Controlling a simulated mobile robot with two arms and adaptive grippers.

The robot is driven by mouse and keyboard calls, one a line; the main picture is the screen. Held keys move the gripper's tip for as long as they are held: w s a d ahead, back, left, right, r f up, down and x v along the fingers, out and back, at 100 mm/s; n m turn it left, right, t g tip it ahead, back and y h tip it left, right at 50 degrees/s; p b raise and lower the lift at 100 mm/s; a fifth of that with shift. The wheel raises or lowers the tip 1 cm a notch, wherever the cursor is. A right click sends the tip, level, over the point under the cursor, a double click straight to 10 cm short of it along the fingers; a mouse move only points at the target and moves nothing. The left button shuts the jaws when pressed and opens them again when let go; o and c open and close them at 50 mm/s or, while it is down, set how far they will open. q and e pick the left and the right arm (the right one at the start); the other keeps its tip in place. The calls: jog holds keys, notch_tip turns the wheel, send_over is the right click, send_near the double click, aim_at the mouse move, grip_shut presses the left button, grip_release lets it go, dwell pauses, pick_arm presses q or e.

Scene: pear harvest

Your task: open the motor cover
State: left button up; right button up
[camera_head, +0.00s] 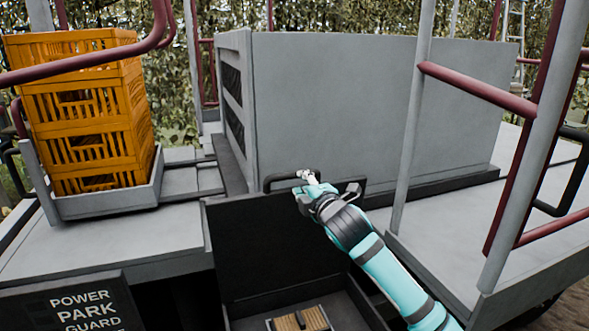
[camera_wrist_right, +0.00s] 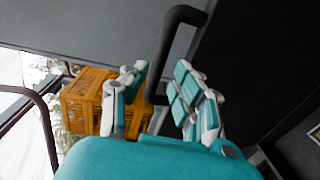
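A large grey box-like housing (camera_head: 340,100) with dark vents on its left side stands in the middle of the head view; I take it as the motor cover. A black bar handle (camera_head: 278,180) runs along its lower front, above a dark panel (camera_head: 270,240). I cannot tell which of the two bears the handle. My right gripper (camera_head: 306,181) is at the handle. In the right wrist view the handle (camera_wrist_right: 178,40) runs down between the spread fingers of this gripper (camera_wrist_right: 163,95); contact is not clear. My left gripper is not in view.
Below the dark panel is an open bay with a wooden-slatted item (camera_head: 298,320). Orange crates (camera_head: 90,120) stand in a grey tray at left. Grey posts and red rails (camera_head: 480,88) rise at right, close to my right arm. A sign (camera_head: 85,308) is at lower left.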

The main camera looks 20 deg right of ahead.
aim_at(296, 177)
jog(key=w, duration=0.2)
jog(key=w+p, duration=0.1)
jog(key=w, duration=0.1)
jog(key=w+p, duration=0.1)
jog(key=w, duration=0.2)
jog(key=shift+a+f, duration=0.15)
jog(key=shift+f, duration=0.2)
grip_shut()
